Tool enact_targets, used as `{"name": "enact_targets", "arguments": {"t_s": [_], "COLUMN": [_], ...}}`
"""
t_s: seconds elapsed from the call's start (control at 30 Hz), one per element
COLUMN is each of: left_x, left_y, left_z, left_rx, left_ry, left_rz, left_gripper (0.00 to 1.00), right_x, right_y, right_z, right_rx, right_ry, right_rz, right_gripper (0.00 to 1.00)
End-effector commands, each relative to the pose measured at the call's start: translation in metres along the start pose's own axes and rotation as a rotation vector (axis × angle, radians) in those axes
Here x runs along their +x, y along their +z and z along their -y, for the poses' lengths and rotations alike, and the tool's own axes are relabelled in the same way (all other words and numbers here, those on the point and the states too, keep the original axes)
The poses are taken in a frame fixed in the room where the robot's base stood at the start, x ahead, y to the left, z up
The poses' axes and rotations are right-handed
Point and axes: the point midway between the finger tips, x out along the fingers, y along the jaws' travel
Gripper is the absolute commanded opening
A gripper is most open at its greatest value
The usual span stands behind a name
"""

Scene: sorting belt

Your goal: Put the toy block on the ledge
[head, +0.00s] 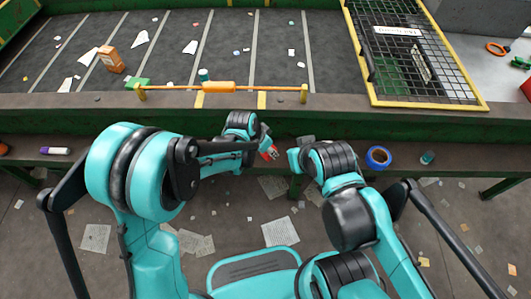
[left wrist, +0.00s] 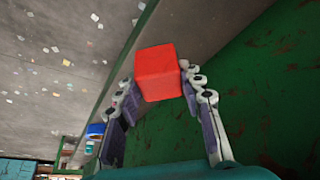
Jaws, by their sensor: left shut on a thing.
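The toy block is a red cube (left wrist: 158,72), held between the two fingers of my left gripper (left wrist: 160,88) in the left wrist view. In the head view, only a small red part of the block (head: 273,153) shows at the tip of my left gripper (head: 266,149), near the middle of the ledge. The ledge (head: 460,152) is a narrow grey shelf running along the front of the green belt frame. My right gripper (head: 294,160) is near the ledge, just right of the left one; its fingers are not clear.
On the ledge are a blue tape roll (head: 378,157) and a small teal item (head: 428,158) to the right, and a white and purple marker (head: 55,151) to the left. The belt (head: 270,50) behind carries scattered litter. A yellow-framed mesh guard (head: 415,50) stands at the right.

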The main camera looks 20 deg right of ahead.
Motion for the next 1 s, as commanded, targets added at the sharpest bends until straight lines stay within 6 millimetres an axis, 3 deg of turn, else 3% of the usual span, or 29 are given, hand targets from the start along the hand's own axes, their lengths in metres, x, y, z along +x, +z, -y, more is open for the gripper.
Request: {"name": "enact_targets", "arguments": {"t_s": [0.03,0.2,0.37,0.57,0.97,1.0], "left_x": [0.011,0.025,0.034,0.062,0.066,0.066], "left_y": [-0.003,-0.01,-0.008,0.004,0.006,0.005], "left_z": [0.009,0.023,0.026,0.025,0.025,0.025], "left_rx": [-0.002,0.0,0.0,0.0,-0.001,-0.001], "left_ry": [0.0,0.0,0.0,-0.001,-0.001,-0.001], "left_rz": [0.0,0.0,0.0,0.0,0.0,0.0], "left_gripper": [0.1,0.1,0.1,0.1,0.1,0.46], "right_x": [0.006,0.01,0.014,0.028,0.03,0.029], "right_y": [0.004,0.007,0.01,0.02,0.021,0.021], "right_z": [0.0,0.0,0.0,0.0,0.0,0.0], "right_rx": [0.0,0.0,0.0,0.0,0.0,0.0], "right_ry": [0.0,0.0,0.0,0.0,0.0,0.0], "right_rz": [0.0,0.0,0.0,0.0,0.0,0.0], "right_gripper": [0.0,0.0,0.0,0.0,0.0,0.0]}}
